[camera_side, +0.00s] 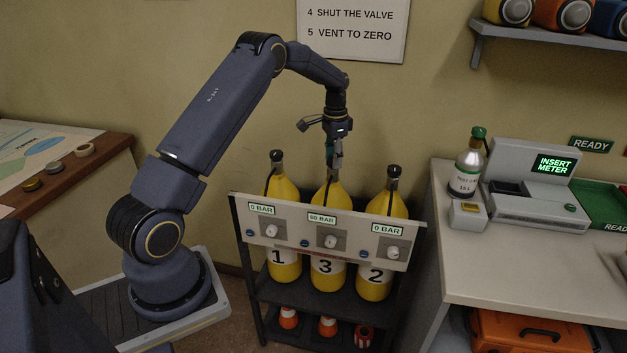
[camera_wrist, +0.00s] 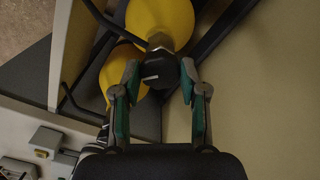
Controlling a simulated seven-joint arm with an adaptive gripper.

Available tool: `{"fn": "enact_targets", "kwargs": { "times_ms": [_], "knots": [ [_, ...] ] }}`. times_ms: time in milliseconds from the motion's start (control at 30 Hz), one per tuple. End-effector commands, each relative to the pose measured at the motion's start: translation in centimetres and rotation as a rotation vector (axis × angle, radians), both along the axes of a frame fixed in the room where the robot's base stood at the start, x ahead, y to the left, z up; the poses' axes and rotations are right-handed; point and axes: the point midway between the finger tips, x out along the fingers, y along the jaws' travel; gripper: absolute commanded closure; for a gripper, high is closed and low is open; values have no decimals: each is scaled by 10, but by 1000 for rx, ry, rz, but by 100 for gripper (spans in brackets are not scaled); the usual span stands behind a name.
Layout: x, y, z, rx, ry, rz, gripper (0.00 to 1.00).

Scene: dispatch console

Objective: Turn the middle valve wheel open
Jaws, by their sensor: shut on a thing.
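Three yellow cylinders stand in a rack, marked 1, 3 and 2 from left to right. My gripper (camera_side: 331,158) points down over the top of the middle cylinder (camera_side: 328,187), which bears the number 3. In the wrist view my gripper (camera_wrist: 159,80) has its two green-padded fingers on either side of the black middle valve wheel (camera_wrist: 158,69), shut on it. A light mark shows on the wheel's top. In the side view the fingers largely hide this wheel.
The left cylinder (camera_side: 283,189) and right cylinder (camera_side: 386,204) stand close on both sides. A panel (camera_side: 290,236) crosses their fronts; the outer displays read 0 BAR, the middle one is hard to read. A counter (camera_side: 515,250) at right holds a console (camera_side: 540,185) reading INSERT METER.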

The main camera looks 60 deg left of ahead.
Motion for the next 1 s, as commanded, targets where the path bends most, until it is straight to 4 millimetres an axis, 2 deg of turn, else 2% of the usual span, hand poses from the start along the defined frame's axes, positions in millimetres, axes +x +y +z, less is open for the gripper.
{"fn": "enact_targets", "kwargs": {
  "times_ms": [600,1000],
  "knots": [
    [0,0,1,2,-1,579,92],
    [1,0,1,0,-2,860,92]
  ]
}}
